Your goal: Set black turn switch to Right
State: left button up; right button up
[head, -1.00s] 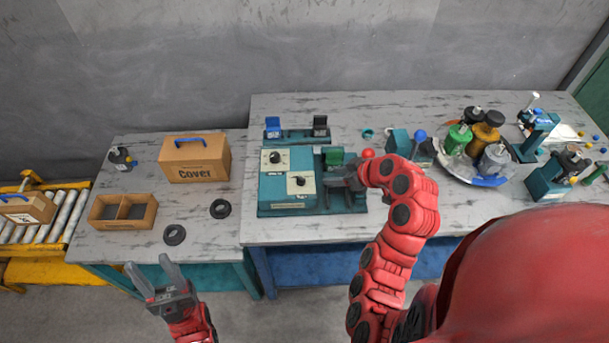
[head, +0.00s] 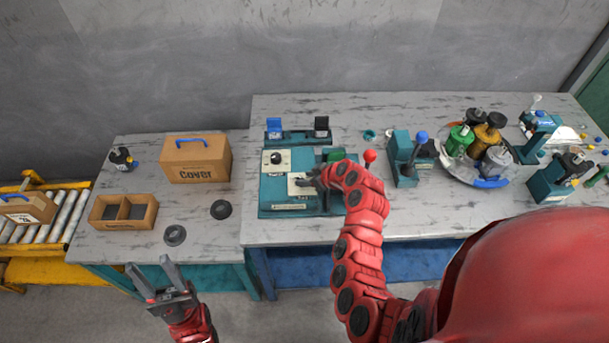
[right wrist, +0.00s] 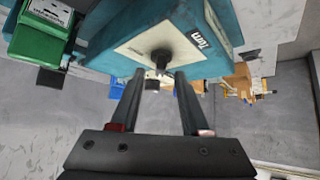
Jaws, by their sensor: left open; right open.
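The black turn switch (right wrist: 161,58) shows in the right wrist view, on a white plate with a "Turn" label (right wrist: 190,40) on the teal control box (right wrist: 118,24). My right gripper (right wrist: 158,86) is open and empty, its two fingers pointing at the switch, one on either side of its line. I cannot tell whether they touch it. In the head view the right gripper (head: 312,178) is over the front white plate (head: 297,188) and largely hides that switch. A second black knob (head: 276,158) is on the rear plate. My left gripper (head: 150,272) is open and empty, in front of the left table.
A teal lever unit with a red ball (head: 370,156) and one with a blue ball (head: 421,136) stand right of the box. Blue and black switches (head: 274,126) are behind it. A cardboard box (head: 195,160) and divided tray (head: 122,213) are on the left table.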

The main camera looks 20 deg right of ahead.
jog(key=shift+w+a+f, duration=0.25)
jog(key=shift+w+f, duration=0.15)
jog(key=shift+f, duration=0.15)
jog(key=shift+c, duration=0.3)
grip_shut()
